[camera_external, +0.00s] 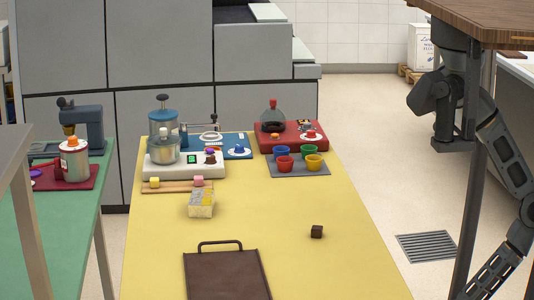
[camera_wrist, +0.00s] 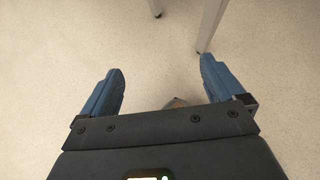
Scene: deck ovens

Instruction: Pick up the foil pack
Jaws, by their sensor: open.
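The foil pack (camera_external: 201,204) looks like a small silvery block with a yellow top or label. It lies on the yellow table (camera_external: 290,205), in front of a wooden strip. My gripper (camera_wrist: 161,66) shows in the wrist view with its two blue fingers wide apart and nothing between them. It is over bare floor, away from the pack, and the pack is not in the wrist view. In the external view my dark arm is at the right edge, beyond the table, and I cannot make out the fingers there.
Coloured cups (camera_external: 285,164) and machines stand behind the pack. A wooden-topped table (camera_external: 490,22) is at the right. Table legs (camera_wrist: 211,22) show in the wrist view.

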